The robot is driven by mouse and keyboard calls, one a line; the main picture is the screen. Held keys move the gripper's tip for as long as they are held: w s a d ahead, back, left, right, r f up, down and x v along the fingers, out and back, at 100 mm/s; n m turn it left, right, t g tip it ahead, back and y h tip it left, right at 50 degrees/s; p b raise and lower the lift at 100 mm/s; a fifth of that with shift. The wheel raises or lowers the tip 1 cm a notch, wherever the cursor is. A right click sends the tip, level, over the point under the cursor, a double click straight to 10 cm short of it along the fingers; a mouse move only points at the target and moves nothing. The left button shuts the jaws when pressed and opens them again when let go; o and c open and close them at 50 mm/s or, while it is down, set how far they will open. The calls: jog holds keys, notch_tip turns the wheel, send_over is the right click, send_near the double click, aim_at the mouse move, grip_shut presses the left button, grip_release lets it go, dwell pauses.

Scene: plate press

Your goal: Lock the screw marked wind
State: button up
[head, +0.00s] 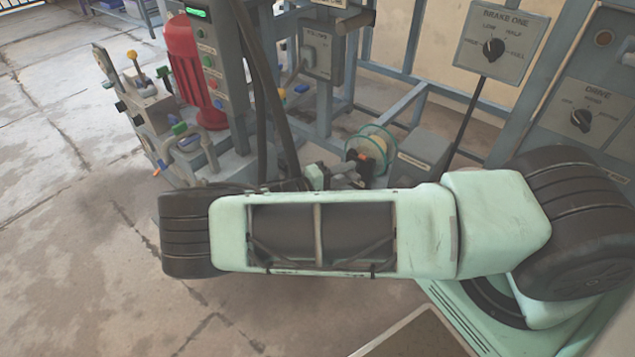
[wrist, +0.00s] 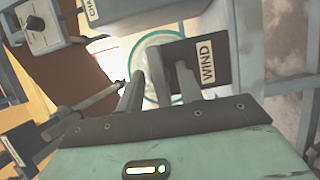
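A dark plate with a white label reading WIND (wrist: 207,62) is just beyond my gripper in the wrist view. A round part with a teal rim (wrist: 145,52) is to the left of the label, partly covered by the fingers. It also shows in the head view as a teal-rimmed spool (head: 371,146). My gripper (wrist: 158,88) points toward the round part, its fingers apart. A narrow grey upright piece shows between the fingers; I cannot tell whether it is the wind screw or whether the fingers touch it. In the head view my arm hides most of the gripper.
A box with a knob (wrist: 38,28) and a rod (wrist: 85,108) are at the left in the wrist view. The head view shows the BRAKE ONE panel (head: 502,45), the DRIVE panel (head: 590,110), a red motor (head: 190,70) and frame posts. Open floor (head: 70,240) is at the left.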

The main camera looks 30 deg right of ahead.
jog(key=a, duration=1.6)
jog(key=shift+w+a+p, duration=0.25)
jog(key=shift+w+p, duration=0.1)
jog(key=s+a+r+n+y, duration=0.35)
jog(key=s+r+y, duration=0.55)
jog(key=s+r, duration=0.35)
jog(key=s+a+r+n+y, duration=0.3)
jog(key=s+r+n+y, duration=0.2)
jog(key=s+r+y, duration=0.65)
notch_tip(320, 180, up, 31)
jog(key=t+h+p, duration=0.1)
jog(key=h+p, duration=0.1)
jog(key=p, duration=2.7)
jog(key=shift+s, duration=0.45)
